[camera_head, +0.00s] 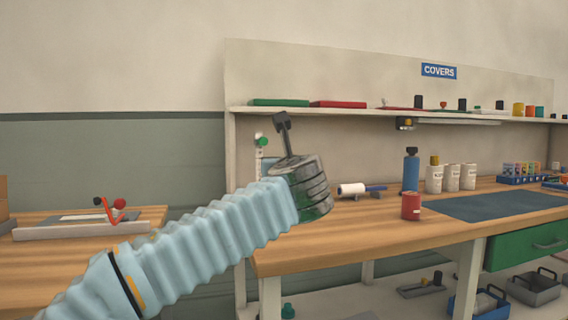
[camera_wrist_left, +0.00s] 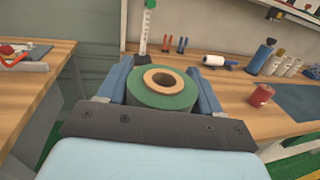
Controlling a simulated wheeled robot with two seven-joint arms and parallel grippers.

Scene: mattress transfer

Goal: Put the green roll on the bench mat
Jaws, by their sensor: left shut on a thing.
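The green roll (camera_wrist_left: 163,98), with a tan core, sits between the two blue fingers of my left gripper (camera_wrist_left: 160,77) in the left wrist view. The gripper is shut on it and holds it near the bench's left end. My right gripper is not in view.
A red can (camera_head: 411,206) stands just left of the mat. A shelf (camera_head: 380,111) overhangs the back. The mat's visible surface is clear.

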